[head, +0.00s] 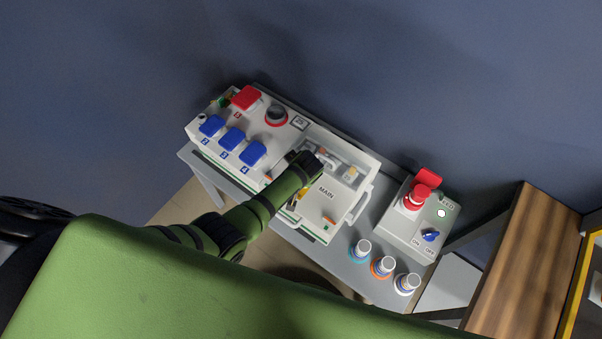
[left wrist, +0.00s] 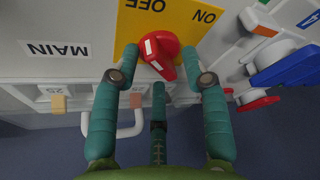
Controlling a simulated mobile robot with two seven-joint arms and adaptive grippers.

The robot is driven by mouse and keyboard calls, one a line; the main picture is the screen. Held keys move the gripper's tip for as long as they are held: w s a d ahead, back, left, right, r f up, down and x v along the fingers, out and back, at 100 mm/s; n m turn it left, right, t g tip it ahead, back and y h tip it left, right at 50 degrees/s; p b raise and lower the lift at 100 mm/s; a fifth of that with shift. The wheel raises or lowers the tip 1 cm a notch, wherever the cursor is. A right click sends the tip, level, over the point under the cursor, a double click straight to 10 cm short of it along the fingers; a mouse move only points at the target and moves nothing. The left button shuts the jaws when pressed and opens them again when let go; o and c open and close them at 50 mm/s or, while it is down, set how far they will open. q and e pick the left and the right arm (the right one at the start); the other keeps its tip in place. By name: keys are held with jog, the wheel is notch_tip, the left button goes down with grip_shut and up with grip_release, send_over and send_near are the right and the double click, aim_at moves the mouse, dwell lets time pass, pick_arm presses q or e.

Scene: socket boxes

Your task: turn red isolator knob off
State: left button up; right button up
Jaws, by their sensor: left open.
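The red isolator knob (left wrist: 163,57) sits on a yellow plate (left wrist: 182,22) marked ON and OFF, both words upside down in the left wrist view. Its grip lies at a slant, with white marks on it. My left gripper (left wrist: 161,76) is open, with teal fingers to the left and right of the knob and a third finger below it. I cannot tell whether any finger touches it. In the head view my left arm reaches over the large socket box (head: 364,162) and hides the knob. My right gripper is not in view.
The large box also bears blue socket covers (head: 232,138), a red cover (head: 246,97) and a handle (head: 362,204). To its right stands a smaller box with a red button (head: 418,196) and a blue switch (head: 430,235).

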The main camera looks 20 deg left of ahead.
pick_arm(q)
jog(key=v, duration=1.2)
jog(key=shift+w, duration=0.1)
